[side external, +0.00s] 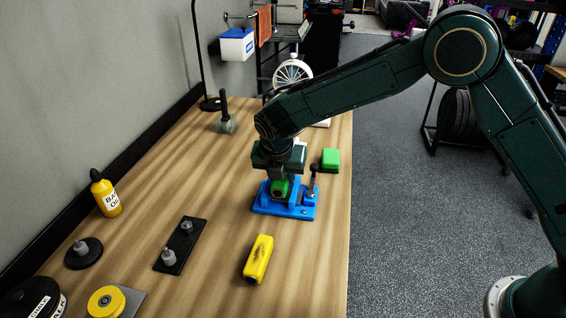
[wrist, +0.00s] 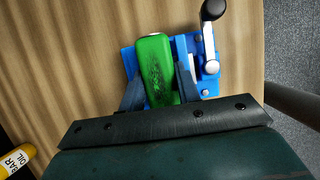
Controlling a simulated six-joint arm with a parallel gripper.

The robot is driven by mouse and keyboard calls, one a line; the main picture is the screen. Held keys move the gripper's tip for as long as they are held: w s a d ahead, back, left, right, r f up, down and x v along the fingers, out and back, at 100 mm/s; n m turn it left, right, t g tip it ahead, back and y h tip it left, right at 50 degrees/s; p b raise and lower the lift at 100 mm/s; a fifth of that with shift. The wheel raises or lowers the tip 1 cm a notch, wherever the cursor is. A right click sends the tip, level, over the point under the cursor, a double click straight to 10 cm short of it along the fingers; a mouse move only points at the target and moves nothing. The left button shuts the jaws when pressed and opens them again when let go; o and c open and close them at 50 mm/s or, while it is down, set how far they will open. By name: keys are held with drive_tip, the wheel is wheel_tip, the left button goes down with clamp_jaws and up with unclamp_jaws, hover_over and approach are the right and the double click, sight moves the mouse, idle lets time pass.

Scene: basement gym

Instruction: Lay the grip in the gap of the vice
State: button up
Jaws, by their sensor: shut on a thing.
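The green grip (wrist: 154,68) is a long rounded bar with dark speckling on top. My gripper (wrist: 160,88) is shut on it, one finger on each side. The blue vice (side external: 270,208) stands on the bench, with a dark-knobbed lever (side external: 313,182) on its right. In the side view my gripper (side external: 279,182) points down at the vice, and a bit of the green grip (side external: 281,188) shows there. In the wrist view the grip lies over the vice, left of the lever. I cannot tell if it rests in the gap; my gripper hides the contact.
A yellow block (side external: 258,259) lies in front of the vice, and another green block (side external: 330,160) behind it. A black plate with pegs (side external: 180,246), a yellow oil bottle (side external: 105,194) and weight discs (side external: 106,301) are to the left. The bench's right edge is close to the vice.

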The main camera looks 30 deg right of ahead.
drive_tip(key=shift+f, duration=0.3)
drive_tip(key=o, duration=1.1)
drive_tip(key=shift+c, duration=0.2)
drive_tip(key=shift+r, duration=0.1)
drive_tip(key=v, duration=1.3)
drive_tip(key=shift+s+a+r, duration=0.15)
drive_tip(key=shift+r, duration=0.15)
